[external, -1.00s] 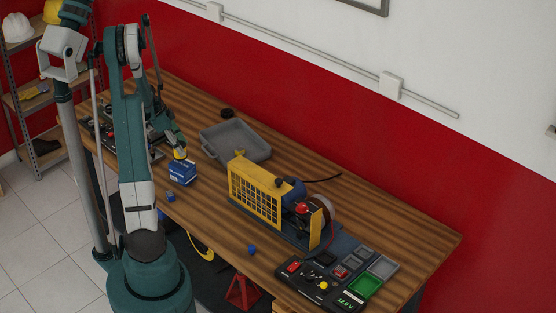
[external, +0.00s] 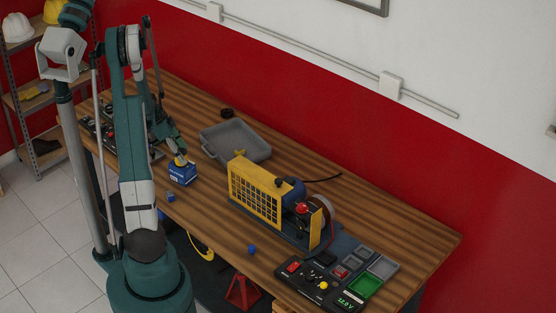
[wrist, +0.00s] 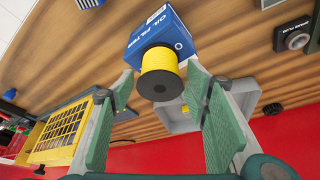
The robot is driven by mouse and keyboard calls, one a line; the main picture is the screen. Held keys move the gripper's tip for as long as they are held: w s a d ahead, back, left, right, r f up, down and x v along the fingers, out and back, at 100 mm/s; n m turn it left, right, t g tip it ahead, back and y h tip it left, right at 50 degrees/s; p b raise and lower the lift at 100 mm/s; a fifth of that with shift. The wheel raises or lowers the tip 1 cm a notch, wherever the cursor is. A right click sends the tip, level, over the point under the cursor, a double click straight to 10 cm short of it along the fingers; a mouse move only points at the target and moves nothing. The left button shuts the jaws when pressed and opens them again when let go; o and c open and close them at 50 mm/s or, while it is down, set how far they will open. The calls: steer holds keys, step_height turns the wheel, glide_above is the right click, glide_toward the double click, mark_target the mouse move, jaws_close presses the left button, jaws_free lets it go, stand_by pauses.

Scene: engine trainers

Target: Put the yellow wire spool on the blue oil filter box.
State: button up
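The yellow wire spool (external: 180,160) rests on top of the blue oil filter box (external: 183,175), near the front edge of the bench. In the wrist view the spool (wrist: 159,74) stands against the face of the box (wrist: 160,37) and lies between my fingertips. My gripper (external: 174,147) is just above and behind the spool in the external view. In the wrist view my gripper's (wrist: 160,74) green fingers are spread, with a visible gap on each side of the spool. The underside of the spool is hidden.
A grey tray (external: 213,150) lies right of the box on the wooden bench (external: 330,190). A yellow-caged engine trainer (external: 253,192) stands further right. Small blue caps (external: 171,197) lie near the front edge. A dark control panel (external: 308,284) is at the right end.

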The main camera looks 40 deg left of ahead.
steer(key=shift+r, duration=0.2)
stand_by(0.3)
steer(key=v, duration=1.2)
stand_by(0.7)
steer(key=w+d+r+n+y, duration=0.15)
steer(key=d+r, duration=0.35)
steer(key=d, duration=0.8)
steer(key=w+d+r+n+y, duration=0.1)
steer(key=w+d+r+n, duration=0.15)
steer(key=d+r, duration=0.7)
steer(key=s+d+n+t, duration=0.1)
steer(key=s+d, duration=0.4)
steer(key=d, duration=0.9)
steer(key=s+d+n+t, duration=0.1)
steer(key=s+d, duration=0.4)
steer(key=d, duration=0.9)
steer(key=shift+s+f+t, duration=0.2)
steer(key=shift+t, duration=0.5)
steer(key=shift+f, duration=0.1)
